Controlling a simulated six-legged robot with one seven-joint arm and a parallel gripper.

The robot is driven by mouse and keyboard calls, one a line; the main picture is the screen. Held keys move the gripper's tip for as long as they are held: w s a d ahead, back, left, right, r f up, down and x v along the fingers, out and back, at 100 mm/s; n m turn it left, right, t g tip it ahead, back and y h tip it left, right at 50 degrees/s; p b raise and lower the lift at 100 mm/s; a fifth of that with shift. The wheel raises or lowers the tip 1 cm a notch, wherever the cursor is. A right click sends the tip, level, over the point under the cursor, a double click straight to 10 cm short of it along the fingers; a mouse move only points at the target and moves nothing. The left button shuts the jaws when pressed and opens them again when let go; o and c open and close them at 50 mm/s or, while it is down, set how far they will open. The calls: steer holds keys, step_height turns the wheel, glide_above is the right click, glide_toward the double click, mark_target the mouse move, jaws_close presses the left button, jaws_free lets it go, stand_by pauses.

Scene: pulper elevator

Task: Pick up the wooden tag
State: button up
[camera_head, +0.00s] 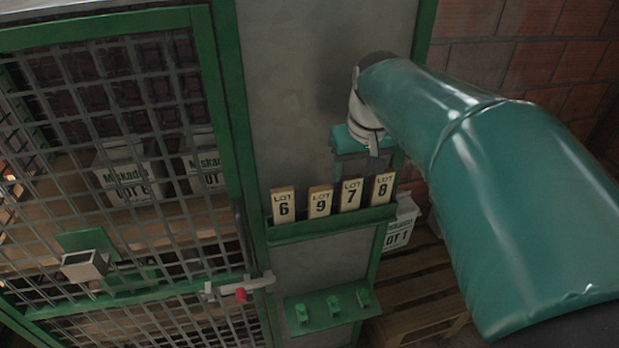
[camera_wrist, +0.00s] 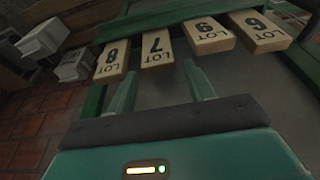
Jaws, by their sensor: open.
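Several pale wooden tags stand side by side on a green ledge (camera_head: 330,222): LOT 6 (camera_head: 284,205), LOT 9 (camera_head: 320,201), LOT 7 (camera_head: 351,195) and LOT 8 (camera_head: 382,189). My gripper (camera_head: 362,165) is just above and in front of the 7 and 8 tags in the head view; its fingertips are hard to make out there. In the wrist view the tags appear upside down. The two fingers of my gripper (camera_wrist: 160,72) are apart and empty, and the LOT 7 tag (camera_wrist: 157,47) shows between and beyond their tips. I cannot tell the exact gap.
A green-framed mesh door (camera_head: 130,180) with a latch handle (camera_head: 240,288) is at left. A lower green shelf (camera_head: 318,312) holds small green pieces. White LOT boxes (camera_head: 400,225) and a wooden pallet (camera_head: 425,300) stand right of the grey panel.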

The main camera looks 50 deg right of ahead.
mark_target(352, 177)
steer(key=x, duration=0.5)
steer(key=shift+d+f, duration=0.15)
steer(key=shift+f, duration=0.2)
steer(key=c, duration=0.7)
